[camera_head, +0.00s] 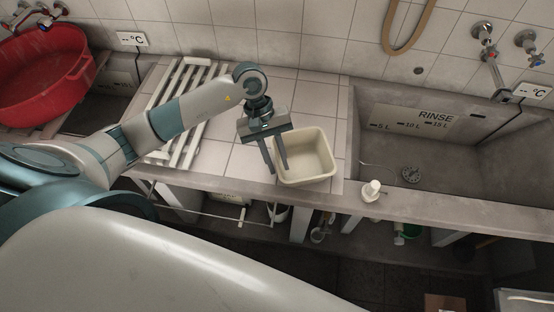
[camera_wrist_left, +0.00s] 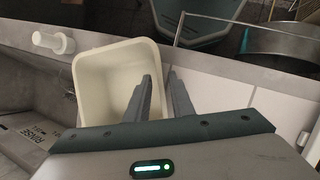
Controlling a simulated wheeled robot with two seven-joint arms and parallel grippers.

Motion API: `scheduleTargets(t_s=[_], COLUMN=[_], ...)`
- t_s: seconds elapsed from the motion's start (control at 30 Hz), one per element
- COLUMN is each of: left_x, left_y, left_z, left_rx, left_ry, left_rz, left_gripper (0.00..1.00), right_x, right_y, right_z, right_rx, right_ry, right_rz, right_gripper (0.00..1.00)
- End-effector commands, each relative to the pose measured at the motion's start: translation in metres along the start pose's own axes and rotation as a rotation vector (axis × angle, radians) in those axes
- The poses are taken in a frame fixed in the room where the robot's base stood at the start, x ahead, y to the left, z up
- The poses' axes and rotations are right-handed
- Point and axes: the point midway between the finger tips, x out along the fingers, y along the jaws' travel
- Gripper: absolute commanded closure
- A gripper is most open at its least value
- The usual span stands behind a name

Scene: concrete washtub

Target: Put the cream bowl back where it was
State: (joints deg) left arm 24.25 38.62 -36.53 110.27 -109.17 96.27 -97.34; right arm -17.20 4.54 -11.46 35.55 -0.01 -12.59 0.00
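The cream bowl (camera_head: 318,157) is a squarish, empty tub. It stands upright on the tiled counter, left of the rinse basin. My left gripper (camera_head: 278,171) is over the bowl's left side, pointing down, with a gap between its fingers. In the left wrist view, the bowl (camera_wrist_left: 103,82) is left of centre. The left gripper (camera_wrist_left: 159,78) has one finger over the bowl's inside and the other outside its wall. The rim runs between them, and the fingers look apart from it. My right gripper is in neither view.
A white slatted rack (camera_head: 185,146) lies left of the bowl. The rinse basin (camera_head: 395,140) is to the right, with a white knob-like piece (camera_head: 371,190) on its front edge. A red tub (camera_head: 45,68) stands far left. Bare tiles (camera_head: 222,150) lie between rack and bowl.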

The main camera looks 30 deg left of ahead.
Motion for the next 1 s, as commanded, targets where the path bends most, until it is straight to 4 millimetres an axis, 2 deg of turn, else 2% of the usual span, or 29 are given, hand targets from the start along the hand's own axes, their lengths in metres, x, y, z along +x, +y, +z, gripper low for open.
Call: scheduleTargets(t_s=[0.13,0.27,0.57,0.63,0.7,0.73,1.0], left_x=[-0.004,-0.013,-0.064,-0.077,-0.086,-0.09,-0.116], left_y=[0.001,0.001,0.0,0.0,0.0,0.0,0.001], left_z=[0.001,-0.002,-0.003,-0.001,-0.001,-0.001,0.0], left_rx=[0.0,0.001,0.002,0.002,0.001,0.001,0.0], left_ry=[0.0,0.004,0.006,0.004,0.003,0.003,0.002], left_rz=[0.0,0.002,0.002,0.001,0.001,0.001,0.001], left_gripper=[0.79,0.79,0.79,0.79,0.79,0.79,0.79], right_x=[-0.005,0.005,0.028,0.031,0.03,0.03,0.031], right_y=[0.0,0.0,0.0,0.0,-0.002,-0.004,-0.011], right_z=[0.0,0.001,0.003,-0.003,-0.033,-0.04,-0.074], right_rx=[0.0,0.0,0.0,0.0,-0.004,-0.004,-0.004], right_ry=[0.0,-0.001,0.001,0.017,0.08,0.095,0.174], right_rz=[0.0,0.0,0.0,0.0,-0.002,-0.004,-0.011], right_gripper=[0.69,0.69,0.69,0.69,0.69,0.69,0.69])
